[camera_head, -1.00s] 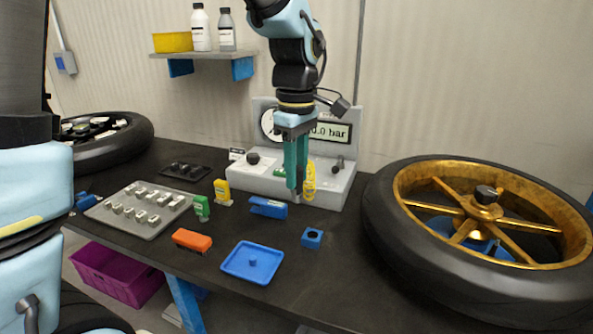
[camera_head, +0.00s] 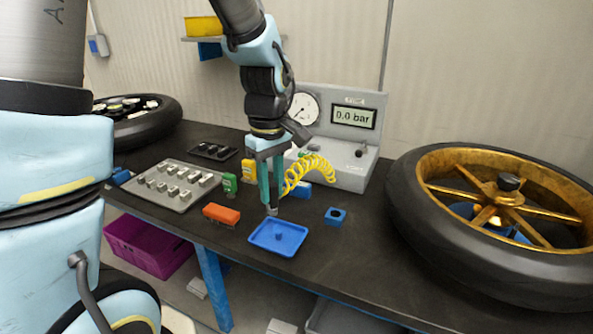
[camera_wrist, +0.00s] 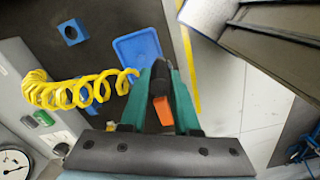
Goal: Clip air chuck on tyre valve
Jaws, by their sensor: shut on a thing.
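My gripper (camera_head: 270,208) is shut on the air chuck, above the far edge of the blue tray. The air chuck (camera_wrist: 159,78) is a dark piece between the green fingers in the wrist view; in the head view its grey tip (camera_head: 271,211) shows below them. A yellow coiled hose (camera_head: 312,170) runs from the chuck to the grey gauge station (camera_head: 365,170), whose display reads 0.0 bar. The wheel with a black tyre (camera_head: 420,225) and gold rim (camera_head: 460,192) lies at the right, apart from my gripper. I cannot make out the tyre valve.
A blue tray (camera_head: 262,246), a blue holed block (camera_head: 335,216) and an orange block (camera_head: 221,214) are near the gripper. A grey board of metal pieces (camera_head: 185,203) lies left. Bare bench lies between the holed block and tyre.

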